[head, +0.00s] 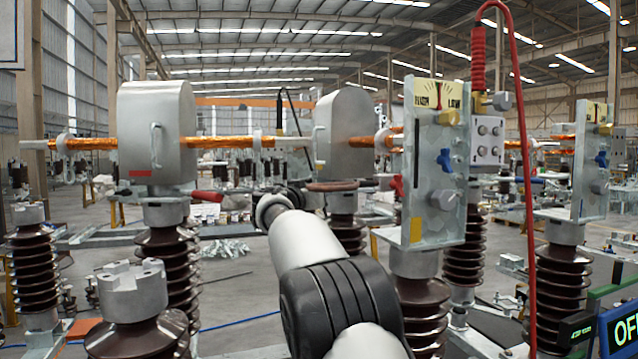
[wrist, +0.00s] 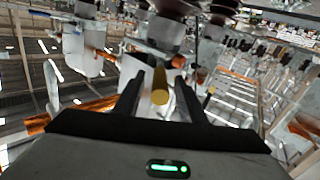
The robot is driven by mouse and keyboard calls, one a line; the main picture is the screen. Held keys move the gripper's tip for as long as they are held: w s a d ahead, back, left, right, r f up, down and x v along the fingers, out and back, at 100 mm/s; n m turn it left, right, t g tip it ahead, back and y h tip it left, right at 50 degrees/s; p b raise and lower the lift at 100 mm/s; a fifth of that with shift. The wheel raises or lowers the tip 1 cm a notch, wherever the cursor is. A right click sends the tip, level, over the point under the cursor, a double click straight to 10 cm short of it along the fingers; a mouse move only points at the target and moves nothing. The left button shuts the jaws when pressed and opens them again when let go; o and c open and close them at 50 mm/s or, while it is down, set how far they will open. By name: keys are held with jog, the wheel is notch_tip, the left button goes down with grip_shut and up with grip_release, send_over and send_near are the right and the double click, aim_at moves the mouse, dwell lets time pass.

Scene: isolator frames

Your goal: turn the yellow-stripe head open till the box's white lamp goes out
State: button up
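A pale metal plate head (head: 435,190) stands on a brown ribbed insulator right of centre in the head view. It carries a yellow stripe (head: 416,230) low on its left edge, a blue knob (head: 444,160), a grey knob (head: 445,199) and a yellow dial label on top. My gripper (wrist: 158,78) is open in the wrist view. A brass-yellow cylinder (wrist: 160,88) shows between its black fingers, with gaps on both sides; I cannot tell how deep it lies. In the head view my arm hides the gripper. I cannot make out a lit white lamp.
A silver box head with a red stripe (head: 155,130) stands left, another silver box (head: 345,135) behind my arm. A red cable (head: 527,160) hangs at right. A blue-framed display (head: 618,330) reads "OF", cut off. Brown insulators (head: 38,275) crowd both sides.

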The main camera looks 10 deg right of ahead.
jog(key=shift+p+x, duration=0.35)
jog(key=shift+x, duration=0.75)
grip_shut()
jog(key=shift+s+d+f+y+b, duration=0.2)
jog(key=shift+d+f+y+b, duration=0.15)
jog(key=shift+b, duration=0.8)
jog(key=d+n+y+b, duration=0.1)
jog(key=s+d+n+t+y+b, duration=0.1)
jog(key=d+b, duration=0.1)
jog(key=s+d+n+y+b, duration=0.1)
jog(key=d+y+b, duration=0.1)
jog(key=shift+d+r+t, duration=0.1)
jog(key=shift+r+t, duration=0.2)
jog(key=shift+t, duration=0.1)
